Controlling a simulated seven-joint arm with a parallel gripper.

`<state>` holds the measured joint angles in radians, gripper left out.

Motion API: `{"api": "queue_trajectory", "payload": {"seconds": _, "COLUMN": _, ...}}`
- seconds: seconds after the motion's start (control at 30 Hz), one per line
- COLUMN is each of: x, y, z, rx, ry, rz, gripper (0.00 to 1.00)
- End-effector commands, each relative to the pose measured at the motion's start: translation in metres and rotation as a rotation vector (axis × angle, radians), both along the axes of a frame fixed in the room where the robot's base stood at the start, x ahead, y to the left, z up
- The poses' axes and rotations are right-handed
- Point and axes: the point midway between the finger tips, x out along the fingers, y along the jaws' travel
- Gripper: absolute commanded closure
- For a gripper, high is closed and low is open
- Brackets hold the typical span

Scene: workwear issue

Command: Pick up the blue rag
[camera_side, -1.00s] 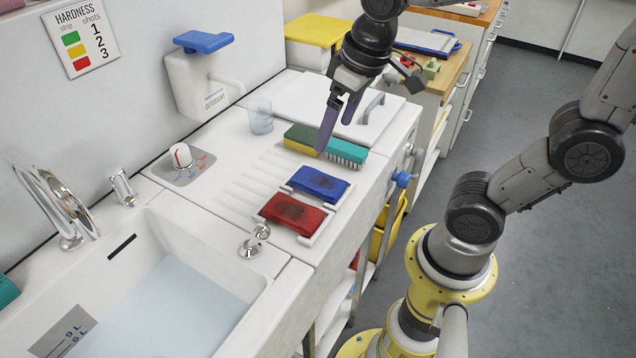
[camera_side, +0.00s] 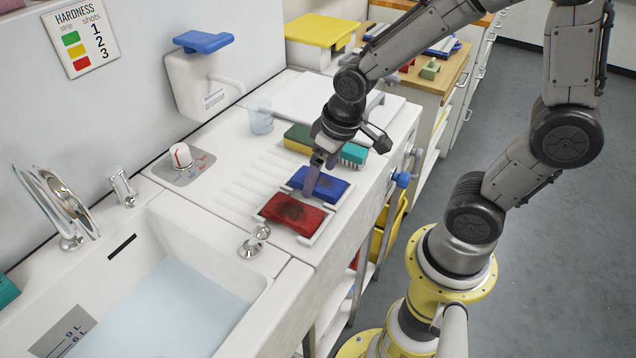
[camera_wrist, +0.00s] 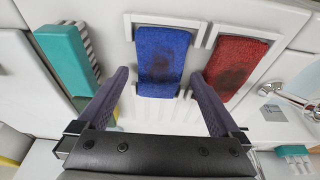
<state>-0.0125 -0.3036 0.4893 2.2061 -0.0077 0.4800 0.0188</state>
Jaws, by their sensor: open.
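The blue rag (camera_side: 333,188) lies flat in a white holder on the drainboard and has a dark stain. In the wrist view the blue rag (camera_wrist: 158,45) is at top centre. My gripper (camera_side: 310,194) points down over it, its fingers hiding part of it in the side view. In the wrist view my gripper (camera_wrist: 159,75) is open and empty, one finger to each side of the rag's lower half. I cannot tell the exact height of the fingertips over the rag.
A stained red rag (camera_side: 290,212) lies close beside the blue one, in its own holder (camera_wrist: 265,22). A teal brush (camera_side: 354,154) and a green-yellow sponge (camera_side: 298,138) are behind. The water-filled sink (camera_side: 170,310) and a chrome tap fitting (camera_side: 255,241) are in front.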

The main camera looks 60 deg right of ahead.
Motion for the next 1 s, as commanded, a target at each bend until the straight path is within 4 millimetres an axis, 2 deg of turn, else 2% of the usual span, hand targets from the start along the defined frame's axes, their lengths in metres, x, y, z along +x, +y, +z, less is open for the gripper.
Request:
{"api": "queue_trajectory", "payload": {"seconds": 0.1, "x": 0.0023, "y": 0.0002, "z": -0.0093, "rx": 0.0, "ry": 0.001, "rz": 0.0, "gripper": 0.0}}
{"api": "queue_trajectory", "payload": {"seconds": 0.37, "x": 0.0032, "y": 0.0002, "z": -0.0103, "rx": 0.0, "ry": -0.002, "rz": 0.0, "gripper": 0.02}}
{"api": "queue_trajectory", "payload": {"seconds": 0.8, "x": 0.003, "y": 0.0002, "z": -0.0101, "rx": 0.0, "ry": -0.001, "rz": 0.0, "gripper": 0.81}}
{"api": "queue_trajectory", "payload": {"seconds": 0.83, "x": 0.0032, "y": 0.0002, "z": -0.0099, "rx": 0.0, "ry": -0.002, "rz": 0.0, "gripper": 0.84}}
{"api": "queue_trajectory", "payload": {"seconds": 1.0, "x": 0.0031, "y": 0.0002, "z": -0.0098, "rx": 0.0, "ry": -0.002, "rz": 0.0, "gripper": 0.84}}
